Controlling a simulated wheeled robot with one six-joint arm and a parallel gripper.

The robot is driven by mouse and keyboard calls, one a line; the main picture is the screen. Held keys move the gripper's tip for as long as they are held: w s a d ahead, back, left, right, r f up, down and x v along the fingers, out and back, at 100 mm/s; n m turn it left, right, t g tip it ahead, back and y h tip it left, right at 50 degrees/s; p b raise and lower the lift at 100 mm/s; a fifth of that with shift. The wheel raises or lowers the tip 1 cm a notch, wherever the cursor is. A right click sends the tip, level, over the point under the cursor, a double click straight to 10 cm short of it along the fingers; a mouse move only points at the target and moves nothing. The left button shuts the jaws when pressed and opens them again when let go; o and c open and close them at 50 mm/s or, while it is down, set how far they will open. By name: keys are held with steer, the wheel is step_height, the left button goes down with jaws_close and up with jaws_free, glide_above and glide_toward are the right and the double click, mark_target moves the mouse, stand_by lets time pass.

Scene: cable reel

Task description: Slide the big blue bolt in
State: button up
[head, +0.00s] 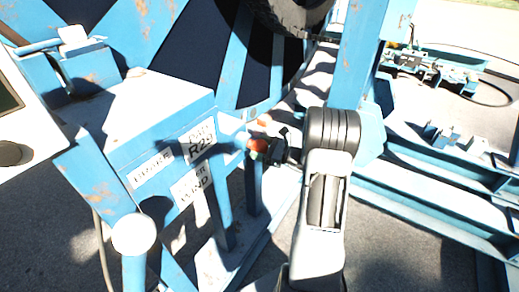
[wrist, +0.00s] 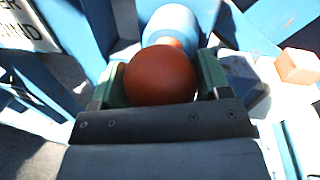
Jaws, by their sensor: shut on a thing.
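The big blue bolt (wrist: 172,22) shows in the wrist view as a thick blue cylinder with a round orange-red knob (wrist: 160,80) on its near end. My gripper (wrist: 161,66) has its two green fingers on either side of the knob and is shut on it. In the head view the orange knob (head: 258,146) sits at the dark jaws of my gripper (head: 268,147), beside the blue frame. The head view does not clearly show the bolt's shaft or how deep it sits.
A blue cabinet with white labels (head: 203,142) stands left of the gripper. A white ball-topped lever (head: 133,235) is at the lower left. An orange block (wrist: 298,66) is right of the knob. Blue uprights (head: 358,60) and the dark reel (head: 190,50) stand behind.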

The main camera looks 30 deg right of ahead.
steer(key=o, duration=0.9)
steer(key=shift+w+r, duration=0.1)
steer(key=shift+w, duration=0.1)
steer(key=shift+o, duration=0.9)
steer(key=shift+w+a, duration=0.1)
steer(key=shift+o, duration=0.8)
steer(key=b+v, duration=0.1)
steer(key=v, duration=1.3)
